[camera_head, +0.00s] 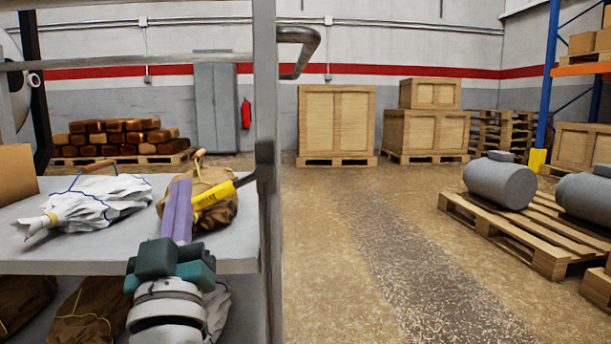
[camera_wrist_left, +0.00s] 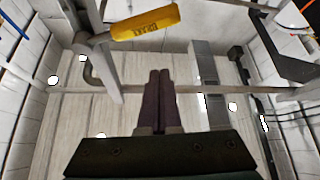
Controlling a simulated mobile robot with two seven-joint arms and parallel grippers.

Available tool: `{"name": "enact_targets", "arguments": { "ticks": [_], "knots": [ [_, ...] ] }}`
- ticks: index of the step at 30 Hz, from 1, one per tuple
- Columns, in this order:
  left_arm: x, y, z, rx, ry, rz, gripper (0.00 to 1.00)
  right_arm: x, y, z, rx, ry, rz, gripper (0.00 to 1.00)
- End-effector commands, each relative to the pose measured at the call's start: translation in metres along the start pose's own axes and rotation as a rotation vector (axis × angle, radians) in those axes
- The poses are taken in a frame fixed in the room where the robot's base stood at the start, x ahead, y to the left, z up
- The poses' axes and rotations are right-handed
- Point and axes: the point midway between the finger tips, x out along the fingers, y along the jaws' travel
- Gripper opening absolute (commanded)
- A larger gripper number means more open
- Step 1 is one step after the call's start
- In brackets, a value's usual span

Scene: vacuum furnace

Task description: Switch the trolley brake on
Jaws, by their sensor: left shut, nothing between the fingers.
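The trolley brake is a yellow lever (camera_head: 213,194) with dark lettering, attached near the grey upright post of the trolley (camera_head: 268,180). The lever also shows at the top of the left wrist view (camera_wrist_left: 146,22), tilted slightly. My left gripper (camera_head: 180,184), with purple fingers and a teal body, is shut and empty. In the head view its fingers are just left of the lever's free end. In the left wrist view the fingertips (camera_wrist_left: 159,72) are below the lever in the picture, with a visible gap. My right gripper is not in view.
The trolley shelf (camera_head: 120,252) carries a white sack (camera_head: 95,203) and a brown sack (camera_head: 215,213) behind the lever. More brown bags (camera_head: 92,310) lie on the lower shelf. The floor (camera_head: 340,240) right of the post is clear, with grey cylinders on a pallet (camera_head: 510,240) farther right.

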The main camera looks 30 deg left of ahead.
Motion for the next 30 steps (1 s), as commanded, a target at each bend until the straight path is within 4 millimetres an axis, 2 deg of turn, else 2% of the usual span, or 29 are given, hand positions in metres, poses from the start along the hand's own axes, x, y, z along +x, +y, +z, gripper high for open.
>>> {"name": "enact_targets", "arguments": {
  "ticks": [1, 6, 12, 30],
  "knots": [
    [-0.012, 0.002, 0.001, -0.001, -0.003, 0.0, 0.0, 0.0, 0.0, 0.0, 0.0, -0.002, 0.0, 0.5],
    [-0.045, 0.006, 0.001, -0.002, -0.002, 0.0, 0.0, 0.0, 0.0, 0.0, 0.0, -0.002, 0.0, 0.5],
    [-0.065, 0.008, 0.0, -0.003, 0.001, 0.0, 0.0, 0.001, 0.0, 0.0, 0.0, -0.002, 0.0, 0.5],
    [-0.066, 0.009, -0.002, -0.002, 0.0, 0.003, 0.0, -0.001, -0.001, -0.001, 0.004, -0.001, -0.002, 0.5]
  ]
}}
